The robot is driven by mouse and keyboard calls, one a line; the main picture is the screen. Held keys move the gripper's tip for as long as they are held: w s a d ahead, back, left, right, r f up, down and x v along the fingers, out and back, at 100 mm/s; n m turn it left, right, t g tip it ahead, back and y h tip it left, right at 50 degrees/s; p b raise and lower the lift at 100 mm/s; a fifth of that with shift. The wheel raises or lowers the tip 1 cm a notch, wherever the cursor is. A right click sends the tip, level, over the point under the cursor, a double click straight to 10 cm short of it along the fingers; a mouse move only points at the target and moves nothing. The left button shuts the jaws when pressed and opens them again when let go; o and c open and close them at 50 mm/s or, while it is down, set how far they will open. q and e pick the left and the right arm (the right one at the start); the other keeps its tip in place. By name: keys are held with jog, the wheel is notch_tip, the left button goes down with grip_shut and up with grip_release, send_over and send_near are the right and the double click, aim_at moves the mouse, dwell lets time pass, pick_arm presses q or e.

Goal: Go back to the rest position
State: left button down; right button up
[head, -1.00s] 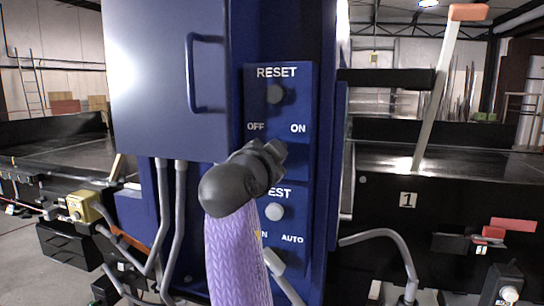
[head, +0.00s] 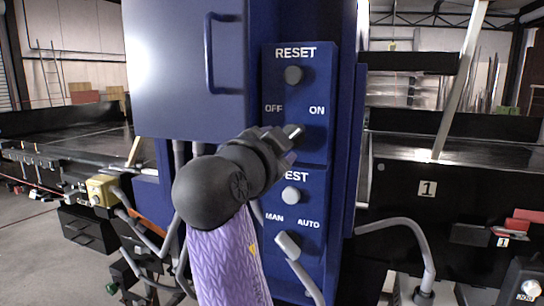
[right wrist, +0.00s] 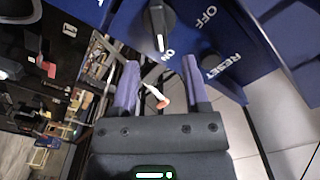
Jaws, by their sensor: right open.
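My right gripper (head: 293,145) is in front of the dark blue control panel (head: 348,110), between the OFF/ON labels and the TEST label. In the right wrist view its two purple fingers (right wrist: 160,80) are apart with nothing between them. The black OFF/ON knob (right wrist: 157,22) is beyond the fingertips, apart from them, its white line pointing towards ON. In the head view the gripper hides most of that knob. My left gripper is in neither view.
The RESET button (head: 293,75) is above and the TEST button (head: 291,195) below, with a MAN/AUTO switch (head: 287,245) lower down. A blue cabinet (head: 180,60) stands at left. Black conveyors (head: 440,150) run on both sides. Grey conduits (head: 410,235) curve out near the panel.

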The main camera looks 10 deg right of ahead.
jog(key=w+a+f+n+g+y+b, duration=0.1)
jog(key=w+a+f+n+y+b, duration=0.3)
jog(key=f, duration=1)
jog(key=w+f+n+g+y+p, duration=0.15)
jog(key=f+n, duration=0.55)
jog(key=f, duration=0.7)
jog(key=s+d+f+n+g+y+b, duration=0.15)
jog(key=s+f, duration=0.25)
jog(key=f, duration=0.9)
jog(key=s+a+f+n+g+y+b, duration=0.1)
jog(key=s+f+n+g, duration=0.15)
jog(key=f, duration=1.05)
jog(key=s+d+f+n+g+y+b, duration=0.2)
jog(key=s+d+f+n+g, duration=0.15)
jog(key=s+f, duration=1.55)
jog(key=s+d+f+g, duration=0.2)
jog(key=s+d+f, duration=0.1)
jog(key=s, duration=0.9)
jog(key=s+d+f+g+b, duration=0.1)
jog(key=s+d+f, duration=0.3)
jog(key=s, duration=0.8)
jog(key=shift+f+g, duration=0.25)
jog(key=shift+g, duration=0.45)
